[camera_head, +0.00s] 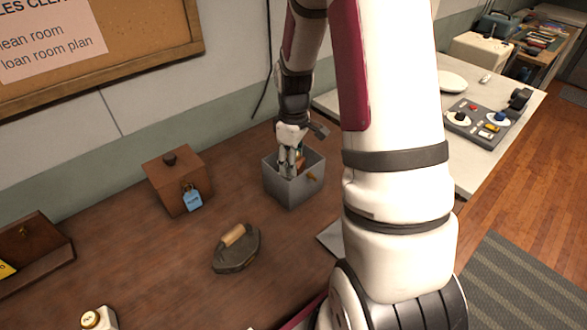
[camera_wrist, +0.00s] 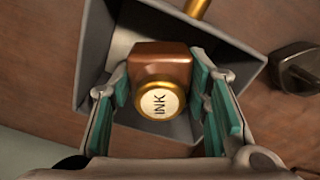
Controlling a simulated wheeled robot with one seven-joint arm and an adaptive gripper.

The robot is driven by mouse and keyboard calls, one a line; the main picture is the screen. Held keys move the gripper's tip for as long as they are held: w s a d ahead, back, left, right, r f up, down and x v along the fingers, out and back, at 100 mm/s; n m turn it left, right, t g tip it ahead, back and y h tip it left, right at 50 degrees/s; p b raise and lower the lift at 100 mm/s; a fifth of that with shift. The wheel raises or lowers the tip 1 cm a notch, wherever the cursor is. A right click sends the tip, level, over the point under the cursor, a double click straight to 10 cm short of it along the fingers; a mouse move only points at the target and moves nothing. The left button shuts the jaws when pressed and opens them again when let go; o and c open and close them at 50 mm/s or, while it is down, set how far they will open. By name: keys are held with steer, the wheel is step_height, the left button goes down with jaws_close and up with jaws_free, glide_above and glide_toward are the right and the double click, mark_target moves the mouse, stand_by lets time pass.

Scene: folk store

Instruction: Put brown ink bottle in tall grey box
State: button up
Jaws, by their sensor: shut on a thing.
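The brown ink bottle (camera_wrist: 162,68) has a gold-rimmed cap marked INK, which faces the wrist camera. My gripper (camera_wrist: 162,90) is shut on it, with a green-padded finger on each side. The tall grey box (camera_head: 292,190) is an open-topped square box on the brown table. In the head view my gripper (camera_head: 290,167) reaches down at the box's opening, and the bottle is mostly hidden behind the fingers and rim. In the wrist view the bottle lies within the outline of the grey box (camera_wrist: 232,45). I cannot tell whether it touches the box floor.
A brass-coloured rod (camera_wrist: 198,8) shows at the box's edge. A dark iron with a wooden handle (camera_head: 237,250) lies in front of the box. A wooden box with a blue tag (camera_head: 178,180) stands to the left. Table space lies between them.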

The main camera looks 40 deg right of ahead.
steer(key=shift+f, duration=1.4)
steer(key=o, duration=1.3)
steer(key=shift+f, duration=0.15)
